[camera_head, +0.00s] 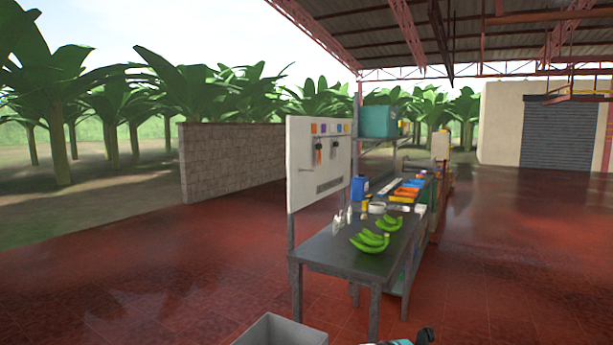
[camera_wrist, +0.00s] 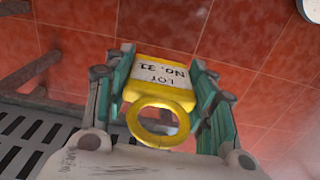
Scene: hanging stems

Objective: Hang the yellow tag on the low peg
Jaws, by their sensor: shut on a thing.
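The yellow tag (camera_wrist: 160,72) is between the two teal fingers of my gripper (camera_wrist: 164,80) in the wrist view. It has a white label reading "LOT No. 31", upside down, and a yellow ring with an open hole towards the camera. My gripper is shut on the tag's sides. In the head view, a teal and dark part of my arm (camera_head: 425,336) shows at the bottom edge; the tag cannot be made out there. The white board (camera_head: 300,188) stands left of the table, well away from my arm. A small peg (camera_head: 305,169) sticks out low on its left side.
A dark table (camera_head: 330,258) bears green bananas (camera_head: 370,241), small white bottles and a blue jug (camera_head: 360,187). Coloured squares and hanging items (camera_head: 319,150) are on the board. A grey bin (camera_head: 283,331) stands in front. Red floor is open left and right.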

